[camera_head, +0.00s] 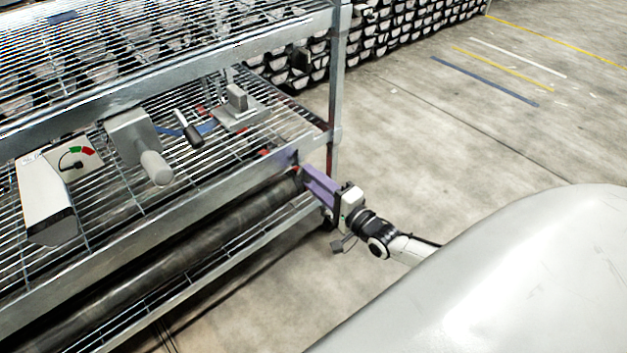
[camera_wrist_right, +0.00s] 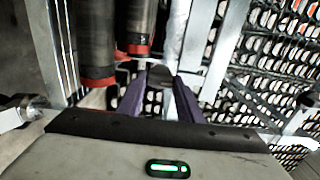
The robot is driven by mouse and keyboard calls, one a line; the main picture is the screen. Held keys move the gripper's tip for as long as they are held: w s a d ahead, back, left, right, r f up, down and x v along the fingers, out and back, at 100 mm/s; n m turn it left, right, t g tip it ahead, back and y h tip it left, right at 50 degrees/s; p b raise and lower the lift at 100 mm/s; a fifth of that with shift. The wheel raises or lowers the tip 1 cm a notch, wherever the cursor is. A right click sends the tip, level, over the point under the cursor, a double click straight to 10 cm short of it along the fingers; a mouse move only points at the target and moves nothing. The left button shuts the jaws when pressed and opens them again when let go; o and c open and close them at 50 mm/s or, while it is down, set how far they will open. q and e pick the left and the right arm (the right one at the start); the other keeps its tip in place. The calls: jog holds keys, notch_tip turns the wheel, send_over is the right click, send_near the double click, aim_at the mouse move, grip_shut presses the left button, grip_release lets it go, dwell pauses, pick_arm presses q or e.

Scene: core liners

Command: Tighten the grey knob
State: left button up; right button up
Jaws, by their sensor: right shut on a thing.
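My right gripper (camera_head: 308,180) has purple fingers and reaches in from the right, past the rack's front corner, at the end of a long dark tube. In the right wrist view, the fingers (camera_wrist_right: 160,84) are closed around a small dark grey knob (camera_wrist_right: 160,74). The knob sits between the fingertips, beside the red-ringed ends of dark tubes. In the head view the knob is hidden by the fingers and the rack. I cannot tell how far it is turned. My left gripper is out of view.
The metal wire rack (camera_head: 335,90) stands close to my right gripper. A gauge box (camera_head: 45,205), a grey block with a round handle (camera_head: 130,135) and a black-handled lever (camera_head: 192,133) sit on its shelf. Concrete floor (camera_head: 440,140) to the right is open.

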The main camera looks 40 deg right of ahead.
dwell(0.5)
jog(key=o, duration=1.1)
pick_arm(q)
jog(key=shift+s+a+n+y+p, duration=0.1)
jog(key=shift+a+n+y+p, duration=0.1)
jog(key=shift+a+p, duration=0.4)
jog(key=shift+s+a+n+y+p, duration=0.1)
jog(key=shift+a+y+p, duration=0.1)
jog(key=shift+p, duration=0.7)
pick_arm(e)
jog(key=shift+s+d, duration=0.15)
jog(key=shift+s, duration=1.55)
jog(key=shift+s+d, duration=0.15)
jog(key=shift+s, duration=1.6)
jog(key=shift+s+d, duration=0.15)
jog(key=shift+s, duration=1.55)
